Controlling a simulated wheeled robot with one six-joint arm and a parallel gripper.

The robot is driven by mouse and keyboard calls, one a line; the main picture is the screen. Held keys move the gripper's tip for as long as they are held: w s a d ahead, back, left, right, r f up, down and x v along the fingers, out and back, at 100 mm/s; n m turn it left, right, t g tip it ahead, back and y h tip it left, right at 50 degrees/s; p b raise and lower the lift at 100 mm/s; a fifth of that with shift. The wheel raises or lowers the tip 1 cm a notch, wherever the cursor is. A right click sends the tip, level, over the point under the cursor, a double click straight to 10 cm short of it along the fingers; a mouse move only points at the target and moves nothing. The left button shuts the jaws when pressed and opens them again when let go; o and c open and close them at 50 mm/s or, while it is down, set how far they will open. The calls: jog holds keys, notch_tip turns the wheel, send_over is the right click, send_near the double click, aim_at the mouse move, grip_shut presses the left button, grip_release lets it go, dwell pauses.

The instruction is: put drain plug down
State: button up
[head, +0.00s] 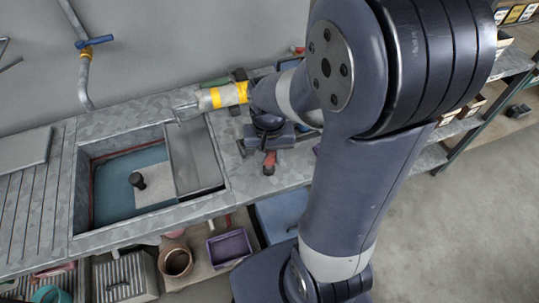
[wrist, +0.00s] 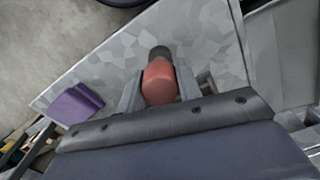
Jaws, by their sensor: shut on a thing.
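My gripper (wrist: 159,82) is shut on a red plug-like thing with a dark end, which I take as the drain plug (wrist: 160,84). In the wrist view it sits between the two grey fingers, with the speckled grey worktop (wrist: 105,70) behind it. In the head view the red of the drain plug (head: 269,163) shows over the worktop right of the sink, near its front edge. I cannot tell whether it touches the worktop. The sink (head: 112,172) has a blue-grey basin.
A black knobbed piece (head: 138,182) stands on a pale block in the sink. A grey tray (head: 193,157) covers the sink's right side. A bottle with yellow bands (head: 222,97) lies behind. A purple item (wrist: 75,104) shows at left in the wrist view.

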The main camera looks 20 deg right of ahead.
jog(key=shift+f, duration=0.25)
jog(key=o, duration=1)
notch_tip(320, 180, up, 12)
jog(key=shift+r+p, duration=0.15)
jog(key=shift+p, duration=0.2)
